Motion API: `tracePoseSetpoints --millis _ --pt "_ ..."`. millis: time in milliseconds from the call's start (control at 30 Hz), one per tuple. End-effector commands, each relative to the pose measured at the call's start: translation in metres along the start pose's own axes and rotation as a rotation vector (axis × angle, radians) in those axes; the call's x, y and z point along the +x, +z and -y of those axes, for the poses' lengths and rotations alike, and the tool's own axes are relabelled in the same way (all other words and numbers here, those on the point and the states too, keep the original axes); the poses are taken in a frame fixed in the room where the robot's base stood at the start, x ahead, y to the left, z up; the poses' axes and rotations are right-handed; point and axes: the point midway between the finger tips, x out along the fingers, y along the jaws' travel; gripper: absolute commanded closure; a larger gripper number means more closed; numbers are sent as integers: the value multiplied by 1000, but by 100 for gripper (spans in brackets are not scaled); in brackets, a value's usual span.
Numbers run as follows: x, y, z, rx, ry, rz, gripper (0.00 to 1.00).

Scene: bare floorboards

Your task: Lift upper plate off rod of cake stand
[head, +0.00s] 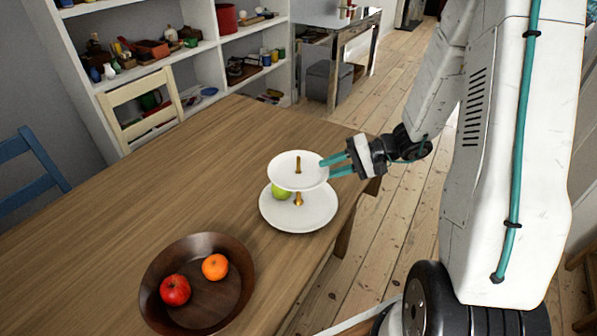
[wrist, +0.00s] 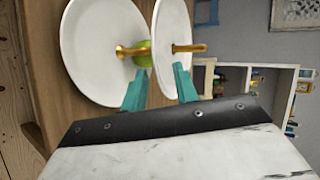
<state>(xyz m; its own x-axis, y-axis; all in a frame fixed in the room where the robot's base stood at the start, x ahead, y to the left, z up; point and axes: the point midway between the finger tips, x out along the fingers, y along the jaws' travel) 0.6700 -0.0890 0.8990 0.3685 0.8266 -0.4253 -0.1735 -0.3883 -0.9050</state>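The cake stand is on the wooden table. Its white upper plate (head: 284,173) sits level on the gold rod (head: 298,163), whose end sticks up through the plate's middle. The white lower plate (head: 305,220) is below, with a green apple (head: 280,191) on it. My gripper (head: 326,168) is at the right rim of the upper plate, its teal fingers apart. In the wrist view, one finger (wrist: 134,93) reaches between the plates and the other overlaps the upper plate (wrist: 165,30) edge. I cannot tell whether either finger touches the plate.
A brown bowl (head: 236,255) with a red apple (head: 175,290) and an orange (head: 215,267) stands at the front left. The table (head: 180,190) is clear left of the stand. A cream chair (head: 140,107) and a blue chair (head: 30,160) stand beyond its edge.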

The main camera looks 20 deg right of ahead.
Motion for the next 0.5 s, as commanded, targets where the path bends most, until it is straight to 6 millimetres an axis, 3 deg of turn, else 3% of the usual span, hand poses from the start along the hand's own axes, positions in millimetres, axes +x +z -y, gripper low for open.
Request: tracePoseSetpoints --millis 200,333,500 --pt "1 0 0 0 0 0 70" --pt "1 0 0 0 0 0 100" --pt "1 0 0 0 0 0 100"
